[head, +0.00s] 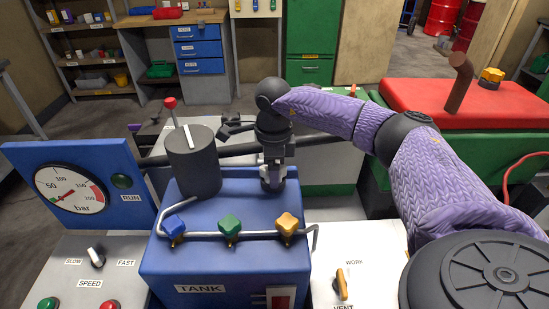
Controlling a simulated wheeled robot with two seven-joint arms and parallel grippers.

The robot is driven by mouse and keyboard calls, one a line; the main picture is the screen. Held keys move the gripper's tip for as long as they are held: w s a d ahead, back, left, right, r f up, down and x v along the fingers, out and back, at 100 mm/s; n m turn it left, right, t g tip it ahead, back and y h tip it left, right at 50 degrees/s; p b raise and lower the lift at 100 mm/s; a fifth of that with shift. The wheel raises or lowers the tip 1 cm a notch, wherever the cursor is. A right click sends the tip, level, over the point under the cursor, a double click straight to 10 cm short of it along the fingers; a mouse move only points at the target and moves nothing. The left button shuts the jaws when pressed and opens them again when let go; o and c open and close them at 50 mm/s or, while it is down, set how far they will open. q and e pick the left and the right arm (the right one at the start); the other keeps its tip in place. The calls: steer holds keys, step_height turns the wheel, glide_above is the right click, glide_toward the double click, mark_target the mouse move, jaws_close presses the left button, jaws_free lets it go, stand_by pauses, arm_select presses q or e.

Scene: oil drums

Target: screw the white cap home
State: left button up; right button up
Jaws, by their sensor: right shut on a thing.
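My right gripper (272,181) points straight down over the back right of the blue tank (210,262). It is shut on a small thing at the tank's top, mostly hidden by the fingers. A little pale grey and dark surface shows there, and I cannot tell clearly whether it is the white cap. No other white cap stands out in the head view. I cannot see how far down the held thing sits. My left gripper is not in view.
A dark cylinder (194,168) stands left of my right gripper. In front, a grey pipe carries blue (174,224), green (230,225) and yellow (287,223) valve knobs. A pressure gauge (69,189) stands left. A red-topped green box (430,108) is at right.

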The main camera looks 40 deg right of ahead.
steer(key=m+p, duration=0.1)
steer(key=m, duration=0.1)
steer(key=m+p, duration=0.1)
steer(key=m, duration=0.1)
steer(key=shift+a+r, duration=0.1)
steer(key=shift+r, duration=0.2)
steer(key=shift+f+m+p, duration=0.1)
steer(key=shift+m+p, duration=0.45)
steer(key=shift+m, duration=0.45)
steer(key=shift+f+m, duration=0.2)
steer(key=shift+m, duration=0.2)
